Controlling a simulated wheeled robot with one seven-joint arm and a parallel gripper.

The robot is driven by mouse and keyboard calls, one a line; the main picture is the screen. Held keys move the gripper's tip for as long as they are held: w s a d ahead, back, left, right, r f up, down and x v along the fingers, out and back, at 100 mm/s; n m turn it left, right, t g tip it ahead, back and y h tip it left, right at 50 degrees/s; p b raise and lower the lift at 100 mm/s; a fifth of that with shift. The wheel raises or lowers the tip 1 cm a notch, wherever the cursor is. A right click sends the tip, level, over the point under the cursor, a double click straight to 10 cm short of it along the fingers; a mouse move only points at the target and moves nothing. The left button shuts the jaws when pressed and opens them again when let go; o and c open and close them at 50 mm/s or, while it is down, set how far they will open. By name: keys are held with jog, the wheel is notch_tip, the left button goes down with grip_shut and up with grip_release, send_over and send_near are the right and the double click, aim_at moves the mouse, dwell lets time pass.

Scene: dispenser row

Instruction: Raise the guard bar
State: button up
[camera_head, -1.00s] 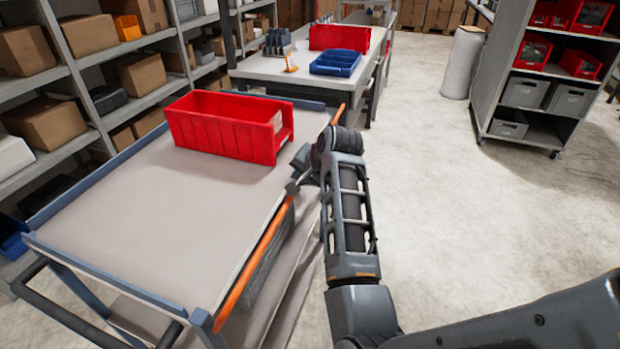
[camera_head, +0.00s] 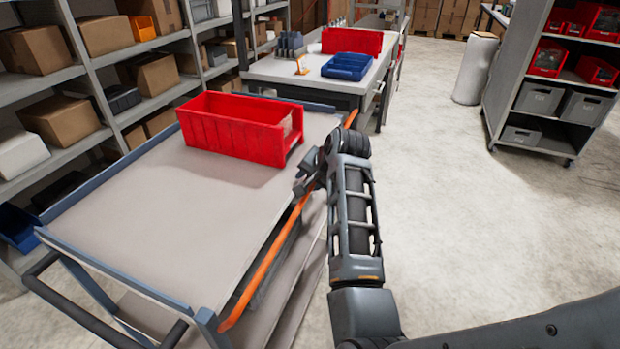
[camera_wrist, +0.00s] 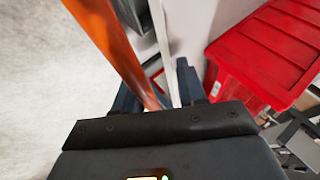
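The guard bar is a long orange bar (camera_head: 268,258) along the right side of a grey cart. It slants from the near right corner up past my gripper to the far corner. My gripper (camera_head: 304,182) is at the bar, about midway along the cart's right edge. In the wrist view the orange bar (camera_wrist: 120,50) runs down between the two dark fingers of my gripper (camera_wrist: 157,90). The fingers stand apart, with a visible gap between the bar and the right finger. Contact with the bar cannot be told. My wrist housing hides the lower part.
A red bin (camera_head: 240,125) stands on the far part of the cart top (camera_head: 170,210); the near part is bare. A workbench (camera_head: 300,72) with a blue tray (camera_head: 347,66) stands behind. Shelves line the left. Open floor (camera_head: 440,200) lies to the right.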

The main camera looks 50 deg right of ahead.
jog(key=shift+r, duration=0.1)
jog(key=v, duration=0.7)
jog(key=shift+s+r+b, duration=0.2)
jog(key=shift+s+b, duration=0.05)
jog(key=shift+b, duration=0.2)
